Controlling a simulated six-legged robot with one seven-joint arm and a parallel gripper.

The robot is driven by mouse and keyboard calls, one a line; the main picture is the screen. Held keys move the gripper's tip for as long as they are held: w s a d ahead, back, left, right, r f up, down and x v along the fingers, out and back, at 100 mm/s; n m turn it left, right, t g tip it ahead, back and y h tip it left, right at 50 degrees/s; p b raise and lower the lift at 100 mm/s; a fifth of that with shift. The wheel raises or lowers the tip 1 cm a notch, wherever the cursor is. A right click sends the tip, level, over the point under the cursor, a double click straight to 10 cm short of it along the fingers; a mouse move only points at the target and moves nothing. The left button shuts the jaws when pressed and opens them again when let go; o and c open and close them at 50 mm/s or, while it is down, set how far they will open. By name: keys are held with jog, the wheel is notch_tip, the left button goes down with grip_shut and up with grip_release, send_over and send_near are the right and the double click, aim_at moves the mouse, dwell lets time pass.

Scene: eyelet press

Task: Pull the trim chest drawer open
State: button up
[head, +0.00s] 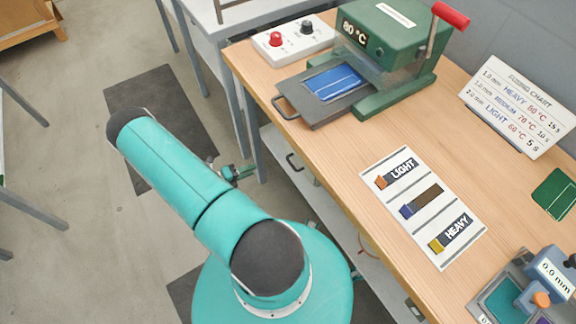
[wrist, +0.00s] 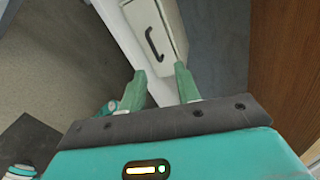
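The trim chest (wrist: 172,22) is a pale grey-white box under the workbench, with a black bar handle (wrist: 153,45) on its drawer front. In the wrist view the handle lies beyond my fingertips, slightly left of the middle. My gripper (wrist: 160,78) is open, its two green fingers apart with nothing between them and not touching the handle. In the head view my gripper (head: 236,173) shows small beside the bench leg, left of the dark handle (head: 294,162) below the bench edge. I see no clear gap at the drawer front; most of the chest is hidden by the bench.
The wooden workbench (head: 335,150) overhangs the chest. On it stand a green press (head: 400,45), a white control box (head: 292,36), a strip card (head: 440,215), a chart sign (head: 520,105) and a blue gauge (head: 550,275). Open floor (head: 90,240) lies to the left.

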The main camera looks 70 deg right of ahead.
jog(key=s+d+f, duration=0.2)
jog(key=s+d, duration=0.1)
jog(key=s, duration=0.1)
jog(key=s+d+f+n, duration=0.1)
jog(key=s+d+f, duration=0.1)
jog(key=s+d, duration=0.2)
jog(key=s+d+f+n, duration=0.1)
jog(key=s+d+f, duration=0.2)
jog(key=s, duration=0.1)
jog(key=shift+s+d+h, duration=0.2)
jog(key=shift+s+h, duration=0.05)
jog(key=shift+h, duration=0.15)
grip_shut()
